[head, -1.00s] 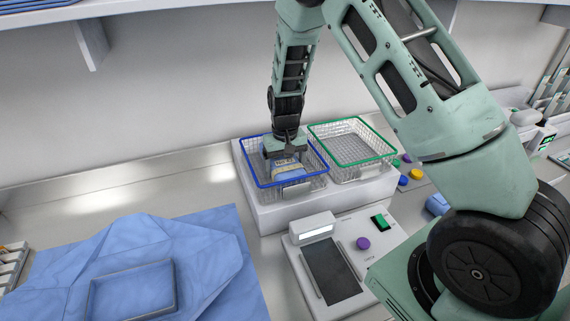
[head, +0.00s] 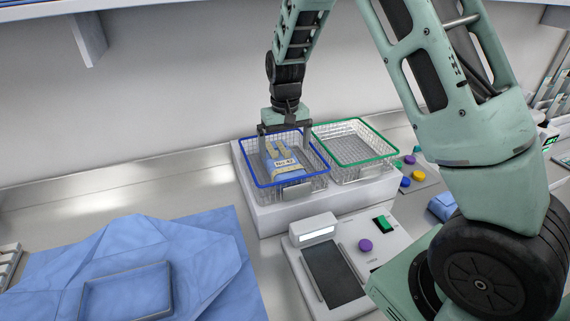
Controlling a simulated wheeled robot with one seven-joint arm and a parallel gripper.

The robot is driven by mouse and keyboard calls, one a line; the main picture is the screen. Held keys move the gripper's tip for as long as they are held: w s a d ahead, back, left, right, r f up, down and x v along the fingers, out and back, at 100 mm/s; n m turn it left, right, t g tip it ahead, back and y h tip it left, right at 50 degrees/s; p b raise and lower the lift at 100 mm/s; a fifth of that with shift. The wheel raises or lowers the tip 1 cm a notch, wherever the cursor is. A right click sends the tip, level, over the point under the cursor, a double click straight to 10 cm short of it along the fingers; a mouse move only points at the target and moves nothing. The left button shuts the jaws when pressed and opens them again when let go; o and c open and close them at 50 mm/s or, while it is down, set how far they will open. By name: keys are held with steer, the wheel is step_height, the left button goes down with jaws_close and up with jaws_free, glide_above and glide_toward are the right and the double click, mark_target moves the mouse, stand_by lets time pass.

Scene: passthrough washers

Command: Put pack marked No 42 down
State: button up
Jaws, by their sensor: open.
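The pack (head: 283,168) is a blue bundle with a tan band and a white label, whose print is too small to read surely. It lies inside the blue-rimmed wire basket (head: 321,163), apart from my gripper. My gripper (head: 284,144) is open and empty just above the pack, over the back part of the basket. Its fingers straddle the pack's far end in the picture.
A green-rimmed wire basket (head: 385,158) stands empty to the right on the same white stand (head: 262,218). In front is a device with a dark plate (head: 333,274). A blue cloth with a tray (head: 127,291) lies left. Coloured buttons (head: 417,176) sit at the right.

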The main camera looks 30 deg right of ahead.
step_height(320, 180, up, 5)
steer(key=s+a+r+n+y, duration=0.1)
steer(key=s+a+r+n, duration=0.15)
steer(key=s+a, duration=0.6)
steer(key=s+a+r+n, duration=0.1)
steer(key=s+a+n, duration=0.2)
steer(key=s+a, duration=0.5)
steer(key=s+a+n, duration=0.2)
steer(key=s, duration=0.5)
steer(key=s+a+f+n, duration=0.1)
steer(key=s+a+n, duration=0.1)
steer(key=s, duration=0.6)
steer(key=shift+b, duration=0.4)
steer(key=shift+n, duration=0.25)
